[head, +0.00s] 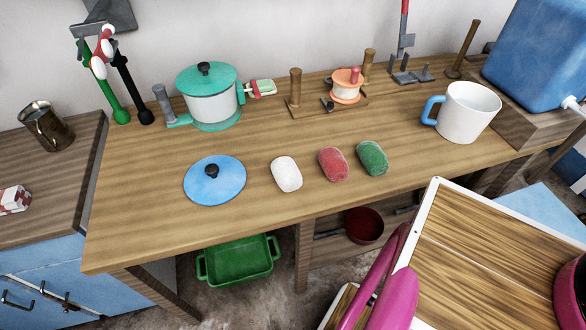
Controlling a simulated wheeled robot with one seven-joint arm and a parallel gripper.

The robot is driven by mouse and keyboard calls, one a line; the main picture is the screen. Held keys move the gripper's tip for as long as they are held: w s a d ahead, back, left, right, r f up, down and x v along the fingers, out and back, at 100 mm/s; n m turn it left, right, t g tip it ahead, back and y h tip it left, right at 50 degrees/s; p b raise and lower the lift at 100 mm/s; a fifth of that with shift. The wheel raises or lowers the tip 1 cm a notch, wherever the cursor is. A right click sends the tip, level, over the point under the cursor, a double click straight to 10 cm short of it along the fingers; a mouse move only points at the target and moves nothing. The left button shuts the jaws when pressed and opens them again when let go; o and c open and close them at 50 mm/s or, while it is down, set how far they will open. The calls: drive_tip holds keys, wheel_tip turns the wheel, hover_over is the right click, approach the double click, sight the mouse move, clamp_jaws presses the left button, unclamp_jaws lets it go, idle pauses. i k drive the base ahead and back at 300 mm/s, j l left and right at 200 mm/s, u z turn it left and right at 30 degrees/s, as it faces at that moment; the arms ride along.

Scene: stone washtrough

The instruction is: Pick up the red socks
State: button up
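The red socks (333,165) appear as a small rounded red bundle lying on the wooden table (140,215), near its front middle. A similar white bundle (287,174) lies just left of it, and a green one (372,158) just right. All three are apart, and nothing covers the red one. I cannot make out my gripper in the head view. Magenta curved parts show at the bottom right, but they do not clearly show a pair of fingertips.
A blue lid (214,180) lies left of the bundles. A teal-and-white pot (210,95), a spool on a wooden stand (346,86) and a white mug (468,112) stand behind. A green basin (239,261) sits below the table. A wood-grained panel fills the lower right.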

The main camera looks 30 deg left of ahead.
sight(333, 163)
drive_tip(key=u, duration=1.5)
